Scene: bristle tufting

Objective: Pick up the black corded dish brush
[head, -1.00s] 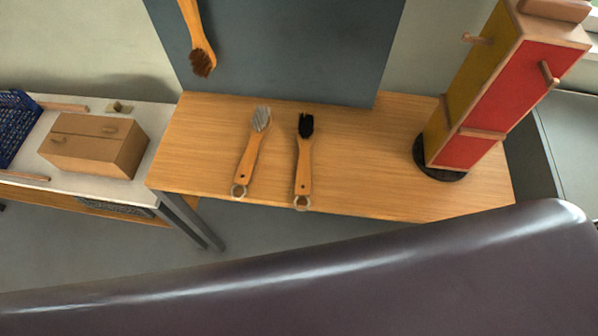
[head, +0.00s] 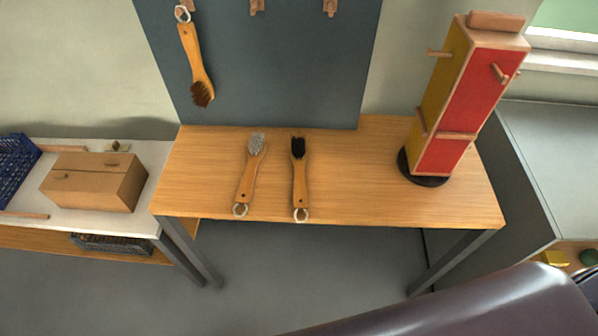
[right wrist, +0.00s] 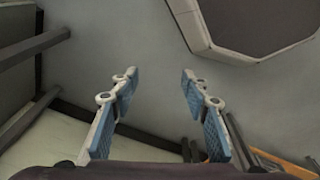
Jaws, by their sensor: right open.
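The black corded dish brush (head: 300,175) lies on the wooden table, with its black bristle head toward the back and its wooden handle and pale cord loop toward the front edge. A similar brush with grey bristles (head: 250,176) lies just left of it. My right gripper (right wrist: 155,82) shows only in the right wrist view, open and empty, with blue-padded fingers spread apart. No brush shows in that view. My left gripper is in neither current view.
The wooden table (head: 375,190) has free room right of the brushes. A red and yellow tower (head: 445,100) stands on its right. A brown-bristled brush (head: 194,62) hangs on the dark board (head: 290,80). A cardboard box (head: 95,182) sits on the left white table.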

